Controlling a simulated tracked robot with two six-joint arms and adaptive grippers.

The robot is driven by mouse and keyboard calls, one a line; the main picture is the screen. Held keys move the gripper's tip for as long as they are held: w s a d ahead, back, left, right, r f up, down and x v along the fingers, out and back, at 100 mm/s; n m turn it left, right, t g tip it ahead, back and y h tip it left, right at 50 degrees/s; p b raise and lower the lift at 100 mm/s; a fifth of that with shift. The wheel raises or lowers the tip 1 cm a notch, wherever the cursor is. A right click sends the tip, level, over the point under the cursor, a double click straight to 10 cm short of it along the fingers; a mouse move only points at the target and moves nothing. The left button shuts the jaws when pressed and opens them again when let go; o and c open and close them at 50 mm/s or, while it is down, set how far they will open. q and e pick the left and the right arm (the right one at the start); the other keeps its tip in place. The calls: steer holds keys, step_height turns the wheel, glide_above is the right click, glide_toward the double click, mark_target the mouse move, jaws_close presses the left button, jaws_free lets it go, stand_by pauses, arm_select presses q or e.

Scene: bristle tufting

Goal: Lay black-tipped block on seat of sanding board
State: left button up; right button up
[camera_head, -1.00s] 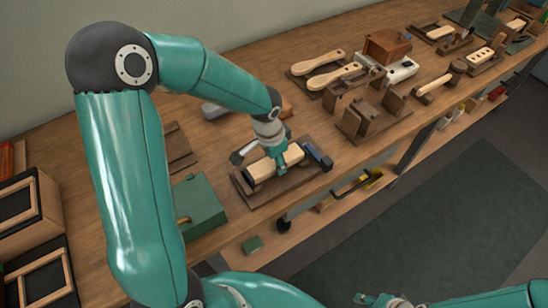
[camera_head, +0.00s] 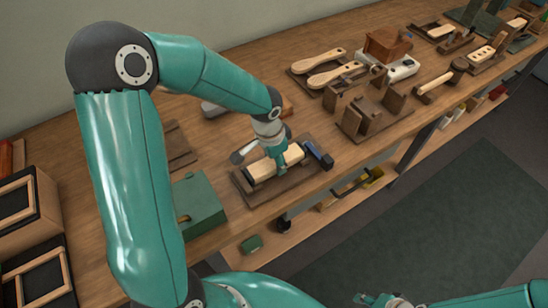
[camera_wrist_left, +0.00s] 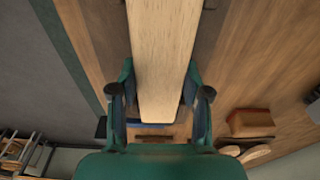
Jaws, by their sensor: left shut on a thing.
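The pale wooden block (camera_head: 262,169) lies lengthwise over the sanding board (camera_head: 280,193), a dark brown board near the table's front edge. A dark end shows at the block's left. My left gripper (camera_head: 281,163) is shut on the block near its middle, from above. In the left wrist view the block (camera_wrist_left: 165,50) runs between the two fingers. I cannot tell whether its underside touches the seat, which it hides. A dark blue clamp-like part (camera_head: 314,150) stands at the board's right end. My right gripper (camera_head: 375,300) is at the bottom edge, partly cut off, away from the board.
A green box (camera_head: 203,205) stands left of the board. Brown wooden fixtures (camera_head: 368,115) and pale paddle brushes (camera_head: 335,73) are to the right and behind. A lower shelf runs below the table's front edge.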

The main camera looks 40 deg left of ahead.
arm_select(q)
steer(key=shift+f, duration=0.2)
steer(key=o, duration=1.3)
steer(key=shift+o, duration=0.2)
steer(key=o, duration=0.4)
steer(key=shift+s+r, duration=0.1)
steer(key=shift+s+a+r+p, duration=0.1)
steer(key=shift+s+r+p, duration=0.05)
steer(key=shift+r+p, duration=0.95)
steer(key=shift+s+a+r+p, duration=0.15)
steer(key=shift+r+p, duration=0.6)
steer(key=shift+r, duration=0.8)
steer(key=shift+s+d+r+p, duration=0.1)
steer(key=shift+s+r+p, duration=0.05)
steer(key=shift+r+p, duration=0.95)
steer(key=shift+s+r, duration=0.1)
steer(key=shift+r, duration=0.05)
